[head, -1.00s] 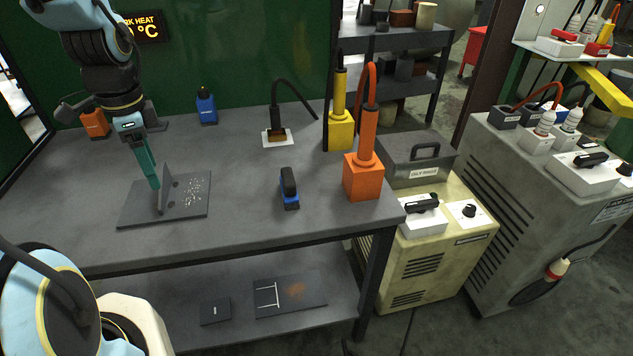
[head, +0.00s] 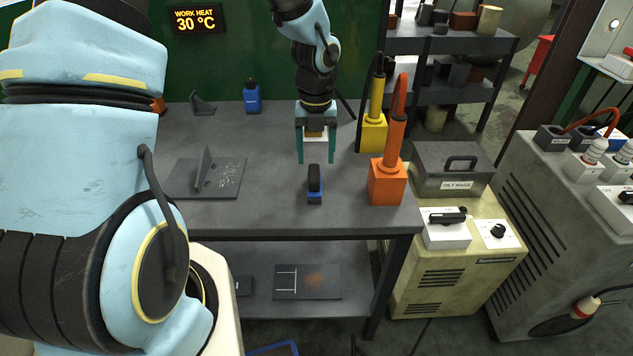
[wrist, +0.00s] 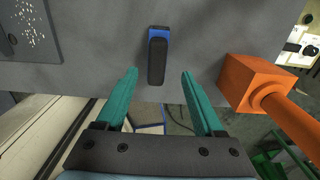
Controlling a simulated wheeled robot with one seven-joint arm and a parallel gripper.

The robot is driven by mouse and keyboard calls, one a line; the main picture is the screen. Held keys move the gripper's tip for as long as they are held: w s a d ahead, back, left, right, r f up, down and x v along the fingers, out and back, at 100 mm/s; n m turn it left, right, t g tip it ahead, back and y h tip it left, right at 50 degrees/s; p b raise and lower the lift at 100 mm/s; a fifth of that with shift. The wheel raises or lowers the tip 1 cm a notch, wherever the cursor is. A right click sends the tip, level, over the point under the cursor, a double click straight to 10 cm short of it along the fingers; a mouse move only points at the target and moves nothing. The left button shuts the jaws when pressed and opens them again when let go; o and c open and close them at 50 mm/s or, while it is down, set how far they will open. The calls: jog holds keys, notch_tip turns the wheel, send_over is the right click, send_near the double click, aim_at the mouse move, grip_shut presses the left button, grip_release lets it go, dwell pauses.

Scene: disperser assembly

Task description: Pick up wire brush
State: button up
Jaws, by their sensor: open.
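In the wrist view the blue and black tool (wrist: 157,60) lies ahead, lined up with the gap between the teal fingers (wrist: 159,74).
An orange tool in its block (head: 387,182) stands close on the right, with a yellow one (head: 373,132) behind it. A dark plate with an upright piece (head: 210,178) lies on the left. The table (head: 270,205) between is clear.

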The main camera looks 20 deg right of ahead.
aim_at(314, 172)
jog(key=shift+a+f+p, duration=0.15)
jog(key=shift+f+p, duration=0.15)
jog(key=shift+f, duration=1.2)
jog(key=shift+a+f+p, duration=0.1)
jog(key=shift+f+p, duration=0.2)
jog(key=shift+f, duration=1.2)
jog(key=shift+c, duration=0.2)
grip_shut()
